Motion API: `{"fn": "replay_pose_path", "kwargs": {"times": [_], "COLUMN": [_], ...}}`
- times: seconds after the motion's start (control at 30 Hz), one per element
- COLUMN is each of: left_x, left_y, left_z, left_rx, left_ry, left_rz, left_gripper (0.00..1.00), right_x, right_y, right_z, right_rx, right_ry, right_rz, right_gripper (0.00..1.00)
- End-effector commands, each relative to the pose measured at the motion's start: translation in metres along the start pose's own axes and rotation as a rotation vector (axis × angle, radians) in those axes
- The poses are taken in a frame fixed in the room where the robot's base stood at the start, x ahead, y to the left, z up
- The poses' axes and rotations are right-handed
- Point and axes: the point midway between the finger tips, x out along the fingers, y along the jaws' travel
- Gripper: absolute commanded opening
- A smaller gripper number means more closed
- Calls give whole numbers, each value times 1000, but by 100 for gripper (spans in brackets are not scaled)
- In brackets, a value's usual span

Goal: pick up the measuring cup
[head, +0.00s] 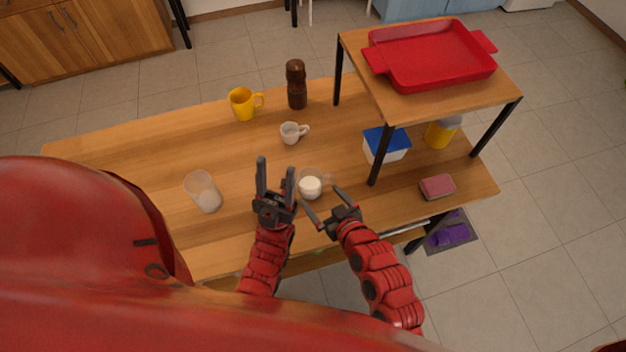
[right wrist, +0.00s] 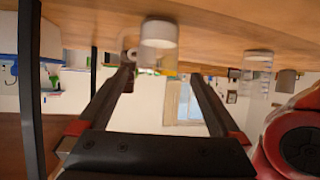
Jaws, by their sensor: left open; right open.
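The measuring cup (head: 311,186) appears to be the small clear cup with white contents and a side handle, standing on the wooden table. It also shows upside down in the right wrist view (right wrist: 158,34), beyond the fingertips and roughly between them. My right gripper (head: 321,196) is open and empty, its fingers pointing at the cup from the near side; whether they touch it is unclear. It also shows in the right wrist view (right wrist: 162,72). My left gripper (head: 276,172) is open and empty, left of the cup, fingers pointing away from me.
A clear glass (head: 203,192) stands at the left. A white cup (head: 291,133), yellow mug (head: 243,104) and brown grinder (head: 296,84) stand behind. A shelf (head: 504,92) with a red tray (head: 430,55) rises at right, its post (head: 380,155) near the cup. A blue-lidded container (head: 385,146) stands below.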

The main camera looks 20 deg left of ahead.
Motion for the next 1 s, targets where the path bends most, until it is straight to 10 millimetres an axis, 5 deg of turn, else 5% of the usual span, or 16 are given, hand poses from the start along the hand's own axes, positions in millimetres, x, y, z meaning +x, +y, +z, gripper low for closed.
{"fn": "replay_pose_path", "kwargs": {"times": [0.3,0.67,1.0], "left_x": [7,8,8], "left_y": [0,0,0], "left_z": [-1,-1,-1], "left_rx": [0,0,0], "left_ry": [0,0,0], "left_rz": [0,0,0], "left_gripper": [50,50,50], "right_x": [56,76,118], "right_y": [1,2,4], "right_z": [-2,-1,2], "right_rx": [0,1,1], "right_ry": [5,3,3], "right_rz": [2,2,2], "right_gripper": [100,100,100]}}
